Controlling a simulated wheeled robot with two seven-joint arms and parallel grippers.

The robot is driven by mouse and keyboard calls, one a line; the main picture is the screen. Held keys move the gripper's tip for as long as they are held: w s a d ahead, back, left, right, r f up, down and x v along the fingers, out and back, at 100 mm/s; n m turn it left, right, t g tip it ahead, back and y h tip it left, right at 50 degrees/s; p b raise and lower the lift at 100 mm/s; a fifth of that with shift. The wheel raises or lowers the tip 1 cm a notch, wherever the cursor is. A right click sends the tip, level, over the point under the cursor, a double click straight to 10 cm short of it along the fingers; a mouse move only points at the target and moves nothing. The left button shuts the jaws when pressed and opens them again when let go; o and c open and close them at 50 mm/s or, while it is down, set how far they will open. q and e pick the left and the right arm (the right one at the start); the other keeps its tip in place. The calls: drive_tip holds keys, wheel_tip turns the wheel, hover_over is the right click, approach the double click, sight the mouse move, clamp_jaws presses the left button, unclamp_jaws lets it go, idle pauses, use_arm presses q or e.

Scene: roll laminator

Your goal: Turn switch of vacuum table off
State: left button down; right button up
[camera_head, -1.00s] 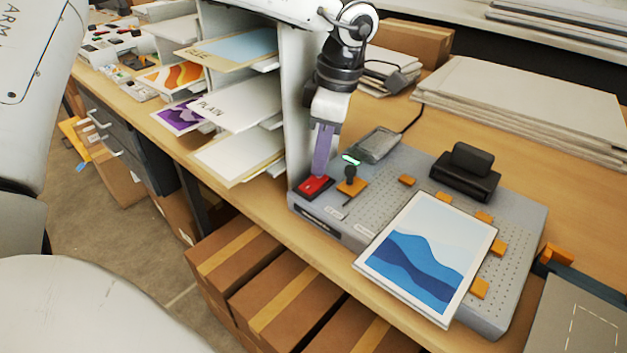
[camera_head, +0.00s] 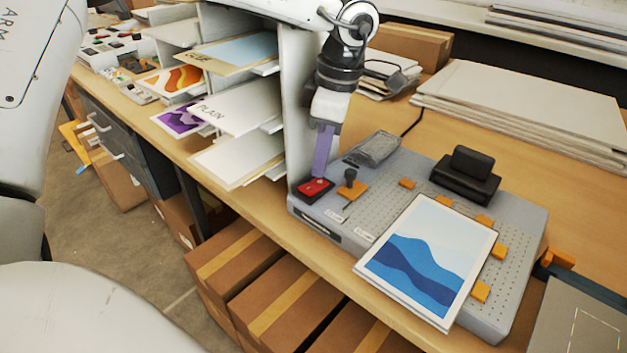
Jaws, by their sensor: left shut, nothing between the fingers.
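The vacuum table (camera_head: 398,190) is a grey perforated box on the wooden bench. Its red rocker switch (camera_head: 315,187) sits in a black frame at the left front corner. My left gripper (camera_head: 319,174), with purple fingers, is shut and empty, pointing down with its tips at the back edge of the switch. I cannot tell whether they touch it. The fingertips hide a little of the switch. No green light shows on the table. My right gripper is not in view.
A black knob on an orange base (camera_head: 351,186) stands just right of the switch. A blue wave print (camera_head: 428,262) lies on the table's front among orange stops. A paper shelf (camera_head: 300,95) stands close at left. Cardboard boxes (camera_head: 290,290) sit below the bench.

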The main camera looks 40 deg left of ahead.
sight(320, 182)
use_arm(q)
wheel_tip(320, 182, up, 6)
drive_tip(key=p, duration=0.2)
drive_tip(key=shift+f+p, duration=0.2)
drive_tip(key=shift+p, duration=0.15)
drive_tip(key=shift+s+f, duration=0.1)
idle(0.4)
